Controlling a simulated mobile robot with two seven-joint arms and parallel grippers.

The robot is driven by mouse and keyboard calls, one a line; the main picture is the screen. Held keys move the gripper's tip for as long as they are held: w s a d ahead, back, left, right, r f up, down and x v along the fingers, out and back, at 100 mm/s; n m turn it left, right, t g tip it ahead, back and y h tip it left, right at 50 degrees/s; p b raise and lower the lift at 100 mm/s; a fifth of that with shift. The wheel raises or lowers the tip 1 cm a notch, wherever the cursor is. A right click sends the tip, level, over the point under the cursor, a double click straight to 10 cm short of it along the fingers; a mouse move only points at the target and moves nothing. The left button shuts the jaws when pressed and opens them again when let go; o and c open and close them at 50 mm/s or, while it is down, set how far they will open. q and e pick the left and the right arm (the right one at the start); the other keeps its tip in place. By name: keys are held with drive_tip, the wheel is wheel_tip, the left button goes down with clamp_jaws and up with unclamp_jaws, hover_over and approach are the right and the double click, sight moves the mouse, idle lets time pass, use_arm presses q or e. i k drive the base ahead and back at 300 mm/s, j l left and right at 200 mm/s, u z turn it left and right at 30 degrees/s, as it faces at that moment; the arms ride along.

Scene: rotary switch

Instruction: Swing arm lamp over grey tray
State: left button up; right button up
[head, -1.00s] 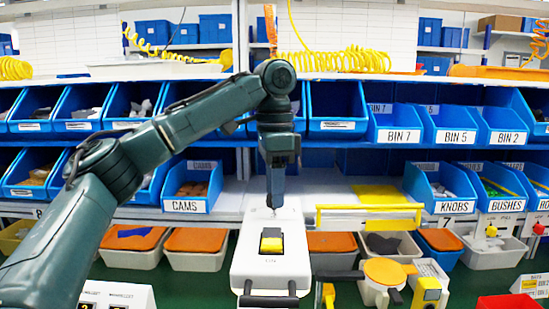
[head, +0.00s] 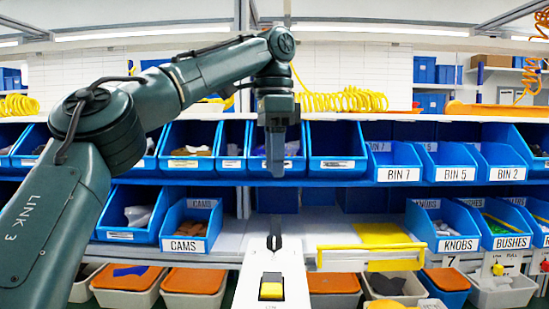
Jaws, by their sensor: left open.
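My left gripper (head: 275,163) hangs pointing down in the middle of the head view, open, with nothing seen in it. It is above a white switch box (head: 295,270) with a yellow rocker (head: 271,288) in a dark frame. A small dark lever or tip (head: 273,243) stands at the box's top end, below the fingers and apart from them. The lower part of the box is cut off by the picture edge. I cannot pick out an arm lamp or a grey tray in this view. My right gripper is not in view.
Blue bins stand in two rows behind, among them CAMS (head: 188,244), KNOBS (head: 458,244) and BUSHES (head: 511,241). A yellow-barred frame (head: 371,247) lies right of the switch box. Orange-lidded tubs (head: 195,281) stand below. A pale shelf strip between is clear.

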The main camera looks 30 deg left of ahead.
sight(289, 260)
drive_tip(key=k+l, duration=0.8)
drive_tip(key=k, duration=0.05)
